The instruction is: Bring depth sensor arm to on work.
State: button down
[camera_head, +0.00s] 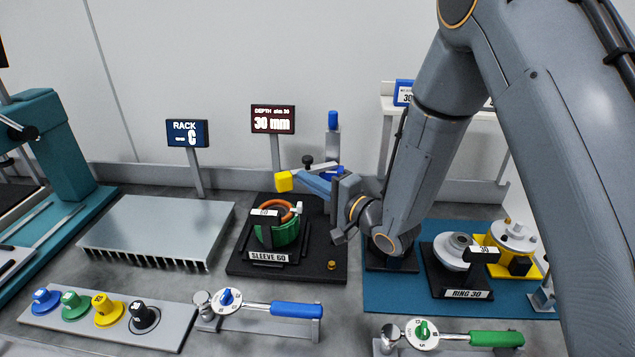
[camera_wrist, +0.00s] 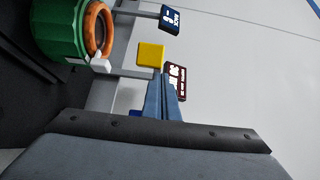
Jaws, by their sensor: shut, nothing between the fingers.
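The depth sensor arm seems to be the part with the yellow block (camera_head: 284,181), near the blue-topped grey post (camera_head: 333,145); most of the arm is hidden behind my fingers. The yellow block also shows in the wrist view (camera_wrist: 150,55). My gripper (camera_head: 298,182) is shut and empty, its blue-grey fingers pointing left at the block. In the wrist view the fingertips (camera_wrist: 161,76) lie just short of it; I cannot tell whether they touch. The work, a green housing (camera_head: 282,232) with an orange ring (camera_wrist: 99,30), sits in the SLEEVE 60 fixture (camera_head: 320,262), below and left of my gripper.
The depth display (camera_head: 273,120) reads 30 mm with aim 30. A finned metal rack (camera_head: 158,226) stands at left. Blue-handled (camera_head: 297,310) and green-handled (camera_head: 497,339) wrenches lie in front. The RING 30 fixture (camera_head: 466,293) is on a blue mat (camera_head: 390,298) at right.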

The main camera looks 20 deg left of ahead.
jog(key=shift+w+a+r, duration=0.1)
jog(key=shift+w+a, duration=0.05)
dwell(0.5)
jog(key=s+d+b, duration=0.2)
jog(key=s+d, duration=0.7)
jog(key=s, duration=0.2)
